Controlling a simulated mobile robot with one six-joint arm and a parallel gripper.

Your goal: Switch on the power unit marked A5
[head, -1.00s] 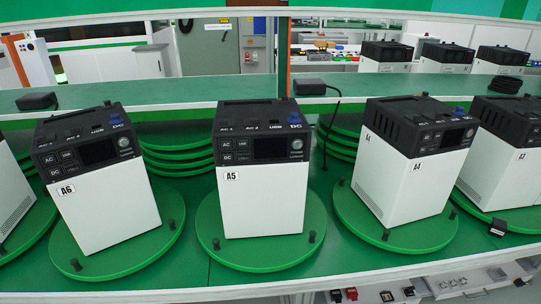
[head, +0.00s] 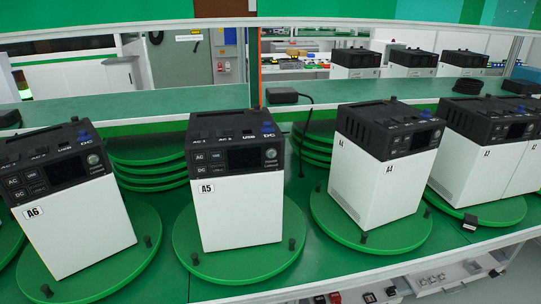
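The power unit marked A5 (head: 237,190) stands upright near the middle of the head view on a round green turntable (head: 240,268). It has a white body and a black top, with its label at the upper left of the white front. Its black front panel (head: 236,161) faces me, with AC and DC buttons at the left, a dark screen (head: 245,159) in the middle and a round knob (head: 270,154) at the right. The screen shows no light. My gripper is not in view.
Unit A6 (head: 78,228) stands to the left and unit A4 (head: 378,180) to the right, each on its own green turntable. More units stand at the far right. Stacked green discs (head: 148,163) lie behind. A shelf (head: 150,107) runs across the back, with a black adapter (head: 284,96) on it.

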